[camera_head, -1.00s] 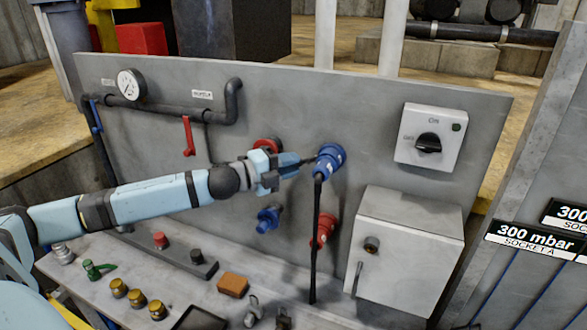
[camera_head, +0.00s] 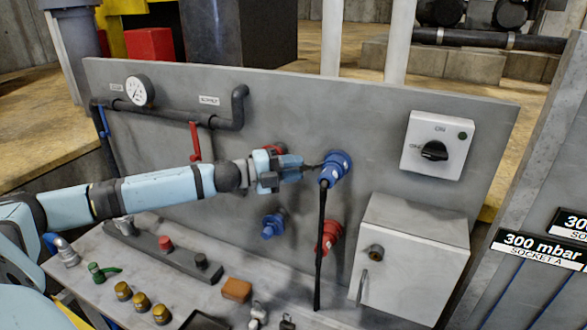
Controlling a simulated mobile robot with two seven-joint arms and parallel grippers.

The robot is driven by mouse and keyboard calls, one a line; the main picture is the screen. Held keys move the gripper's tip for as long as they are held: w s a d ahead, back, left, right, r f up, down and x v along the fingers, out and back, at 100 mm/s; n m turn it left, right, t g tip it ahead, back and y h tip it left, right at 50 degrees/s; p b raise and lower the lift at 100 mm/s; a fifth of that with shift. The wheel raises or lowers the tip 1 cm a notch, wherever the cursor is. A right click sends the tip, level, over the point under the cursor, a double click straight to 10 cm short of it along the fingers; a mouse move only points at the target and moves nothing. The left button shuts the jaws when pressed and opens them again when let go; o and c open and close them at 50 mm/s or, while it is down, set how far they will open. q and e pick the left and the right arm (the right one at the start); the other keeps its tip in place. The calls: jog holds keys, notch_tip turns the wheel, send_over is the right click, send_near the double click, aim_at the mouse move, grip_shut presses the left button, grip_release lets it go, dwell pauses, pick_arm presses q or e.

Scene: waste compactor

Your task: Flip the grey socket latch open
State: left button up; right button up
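A blue socket with a blue plug (camera_head: 337,168) is mounted on the grey upright panel, and a black cable (camera_head: 320,245) hangs from it. My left gripper (camera_head: 306,166) reaches in from the left, with its fingertips close against the left side of this blue plug. I cannot tell whether they touch it or whether the fingers are open or shut. I cannot make out a separate grey latch; the fingers may cover it. My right gripper is not in view.
A second blue socket (camera_head: 272,226) and a red socket (camera_head: 330,238) sit lower on the panel (camera_head: 370,120). A grey box (camera_head: 410,260) stands at right, below a rotary switch (camera_head: 437,145). Brass fittings (camera_head: 141,302) and an orange block (camera_head: 236,289) lie on the bench.

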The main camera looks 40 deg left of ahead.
pick_arm(q)
jog(key=shift+o, duration=1.1)
jog(key=shift+s+f, duration=0.1)
jog(key=b+v, duration=0.1)
jog(key=v, duration=1.2)
jog(key=shift+s+a, duration=0.2)
jog(key=shift+s, duration=0.05)
